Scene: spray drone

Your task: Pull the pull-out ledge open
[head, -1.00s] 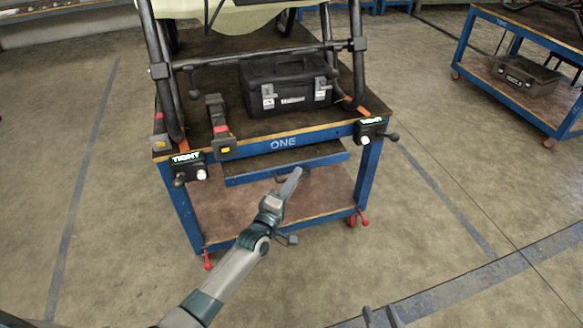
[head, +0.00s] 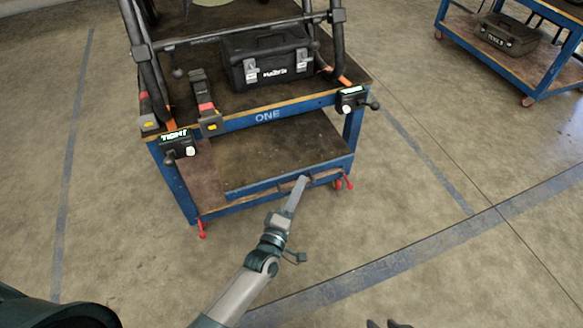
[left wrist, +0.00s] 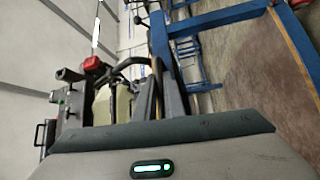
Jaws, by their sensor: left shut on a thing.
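The pull-out ledge (head: 265,150) is a dark board with a blue front edge, under the top of the blue cart marked ONE (head: 267,116). It stands well out toward me over the lower shelf. My left gripper (head: 301,182) is shut at the middle of the ledge's front edge, on its handle; the fingers hide most of the handle. Only the tips of my right gripper (head: 388,324) show at the bottom edge, apart and empty.
A black toolbox (head: 268,60), a red-and-black tool (head: 205,100) and a black tubular frame stand on the cart top. Clamp boxes (head: 178,145) sit at the front corners. Another blue cart (head: 515,65) is at the upper right. The floor in front is clear.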

